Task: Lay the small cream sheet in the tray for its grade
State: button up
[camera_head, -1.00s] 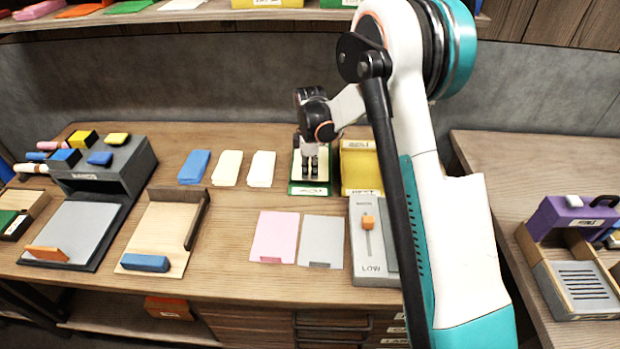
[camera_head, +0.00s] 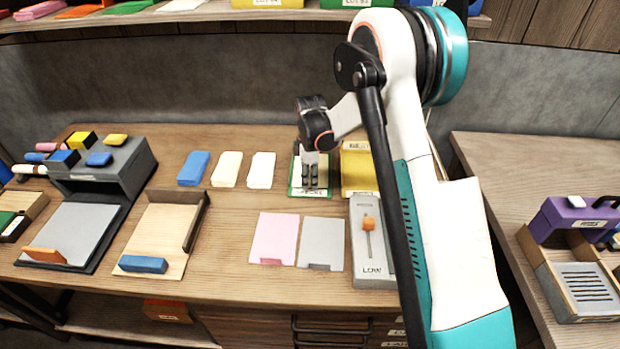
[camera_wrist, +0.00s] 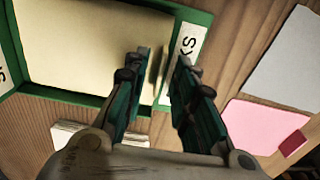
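A green-rimmed tray (camera_head: 293,186) with a label at its front stands at the back middle of the bench. A large cream sheet (camera_wrist: 85,45) lies inside it in the wrist view, where the tray's green rim (camera_wrist: 68,95) also shows. My gripper (camera_head: 309,185) is low over this tray. In the wrist view my gripper (camera_wrist: 165,58) has its two fingers apart, over the tray's labelled edge. A thin pale strip shows between them; I cannot tell what it is. A cream stack (camera_head: 227,169) and a paler stack (camera_head: 261,170) lie left of the tray.
A yellow tray (camera_head: 358,172) stands right of the green one. A grey slider box (camera_head: 372,250), a pink sheet (camera_head: 274,238) and a grey sheet (camera_head: 321,243) lie in front. A blue stack (camera_head: 194,168) and a wooden board (camera_head: 165,230) are at left.

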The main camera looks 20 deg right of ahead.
jog(key=s+r+m+t+p, duration=0.15)
jog(key=s+r, duration=0.25)
jog(key=r, duration=0.7)
jog(key=s+r+m+p, duration=0.2)
jog(key=s+r, duration=0.1)
jog(key=r, duration=0.8)
jog(key=s+r+m+t, duration=0.2)
jog(key=s+r+m, duration=0.3)
jog(key=s, duration=0.4)
jog(key=s+m+t, duration=0.3)
jog(key=s+m, duration=0.3)
jog(key=s, duration=1.1)
jog(key=shift+s+r+t, duration=0.25)
jog(key=shift+s+t, duration=0.1)
jog(key=shift+s, duration=0.05)
